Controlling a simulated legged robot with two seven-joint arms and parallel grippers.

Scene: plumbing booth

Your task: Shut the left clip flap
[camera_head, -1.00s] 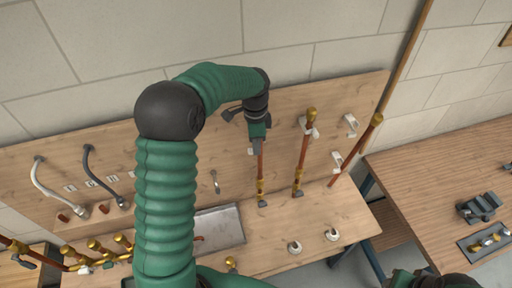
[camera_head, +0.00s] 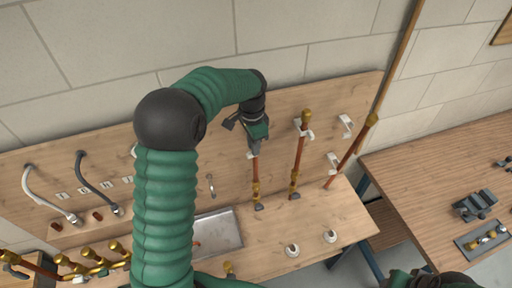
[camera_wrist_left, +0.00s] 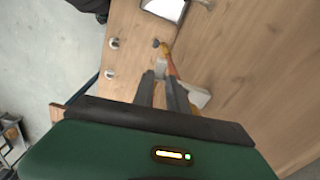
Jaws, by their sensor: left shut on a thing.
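The left copper pipe (camera_head: 255,170) stands upright against the wooden back board, with brass fittings near its foot. A white clip (camera_head: 251,154) is at its upper part, mostly hidden by my left gripper (camera_head: 254,150). In the left wrist view, my left gripper's two dark fingers (camera_wrist_left: 160,82) are close together with a white piece (camera_wrist_left: 160,68), seemingly the clip flap, between their tips. Another white clip part (camera_wrist_left: 199,97) shows right of the fingers, and the pipe (camera_wrist_left: 171,66) runs just beyond them. Whether the flap is fully closed is hidden.
A middle pipe (camera_head: 299,160) sits at a white clip (camera_head: 308,133). A right pipe (camera_head: 352,150) leans beside open white clips (camera_head: 346,126). Two white round fittings (camera_head: 330,236) are on the bench. A grey tray (camera_head: 217,233) lies left. A second table (camera_head: 430,165) stands at right.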

